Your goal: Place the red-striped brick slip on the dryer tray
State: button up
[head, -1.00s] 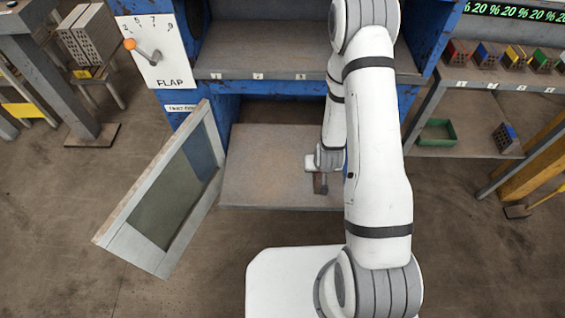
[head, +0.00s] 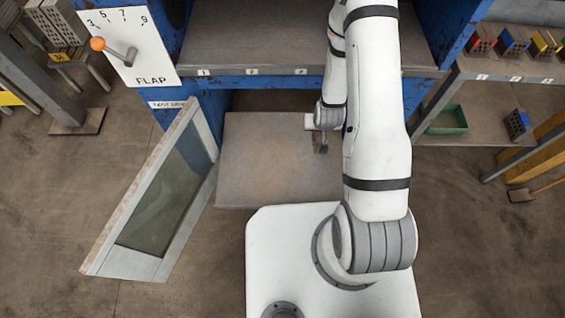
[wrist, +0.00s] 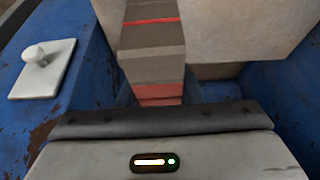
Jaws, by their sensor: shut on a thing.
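The dryer tray (head: 262,160) is a flat grey-brown plate in front of the blue dryer's low opening. My gripper (head: 321,148) is over the tray's right back part in the head view, partly hidden by my arm. It is shut on the red-striped brick slip, a grey-brown bar (wrist: 152,38) with a thin red line across it, in the wrist view. More red bands show close to the gripper body. In the wrist view the pale tray (wrist: 235,30) lies beyond and right of the slip. I cannot tell whether the slip touches the tray.
A framed glass door (head: 155,200) stands open left of the tray. Above are the flap panel (head: 125,55) with its orange-knobbed lever and a numbered shelf (head: 260,40). Right, a rack holds colour-marked bricks (head: 513,40) and a green bin (head: 447,120). The tray's left part is clear.

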jog(key=shift+w+a, duration=0.15)
jog(key=shift+a, duration=0.15)
jog(key=w+a+n+y+b, duration=0.2)
jog(key=a+n+b, duration=0.2)
jog(key=a, duration=0.1)
jog(key=n+g+y+b, duration=0.3)
jog(key=n+g+b, duration=0.1)
jog(key=n+b, duration=1.1)
send_over(288, 161)
jog(key=b, duration=0.1)
jog(key=shift+m, duration=0.6)
notch_tip(288, 161, down, 12)
jog(key=shift+w, duration=0.1)
jog(key=shift+r, duration=0.1)
